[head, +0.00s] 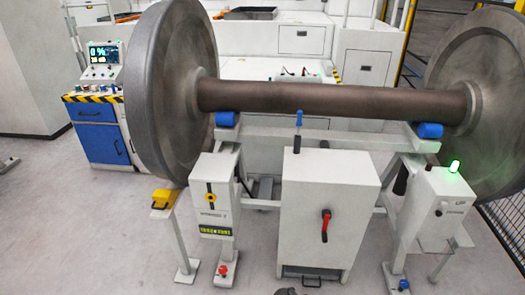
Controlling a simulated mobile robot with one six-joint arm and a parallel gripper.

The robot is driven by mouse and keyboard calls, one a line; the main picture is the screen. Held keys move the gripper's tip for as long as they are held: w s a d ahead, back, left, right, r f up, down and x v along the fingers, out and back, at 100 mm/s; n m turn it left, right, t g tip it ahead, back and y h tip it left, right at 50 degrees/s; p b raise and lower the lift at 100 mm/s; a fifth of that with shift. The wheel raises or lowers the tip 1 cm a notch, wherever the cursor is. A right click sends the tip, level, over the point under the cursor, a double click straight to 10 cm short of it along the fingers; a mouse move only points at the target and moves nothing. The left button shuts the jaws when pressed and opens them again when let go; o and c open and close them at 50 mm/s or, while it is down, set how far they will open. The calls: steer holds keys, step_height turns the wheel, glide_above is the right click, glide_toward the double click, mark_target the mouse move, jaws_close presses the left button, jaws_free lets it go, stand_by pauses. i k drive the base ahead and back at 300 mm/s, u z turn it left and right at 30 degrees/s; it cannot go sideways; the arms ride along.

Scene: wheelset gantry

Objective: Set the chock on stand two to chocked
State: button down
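A wheelset with two large grey wheels (173,90) and a brown axle (335,101) rests over a white stand (318,139) on blue supports. A small yellow block (163,198), which looks like a chock, sits on a post below the left wheel. I cannot tell whether it touches the wheel. The stand's left box (212,190) has a yellow marker and a label too small to read surely. A dark tip at the bottom edge may be my gripper (287,291); its fingers cannot be made out.
A white cabinet (325,215) with a red-handled lever (325,225) stands in the middle, below a blue-handled lever (298,119). A right box (440,205) has a lit green lamp (453,166). A blue console (100,130) stands behind left. Floor at front left is clear.

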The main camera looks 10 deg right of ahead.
mark_target(163, 199)
steer(key=u, duration=0.45)
steer(key=k, duration=1.35)
steer(key=u, duration=0.45)
steer(key=i, duration=1.1)
steer(key=u, duration=0.7)
steer(key=i, duration=0.45)
steer(key=u, duration=0.3)
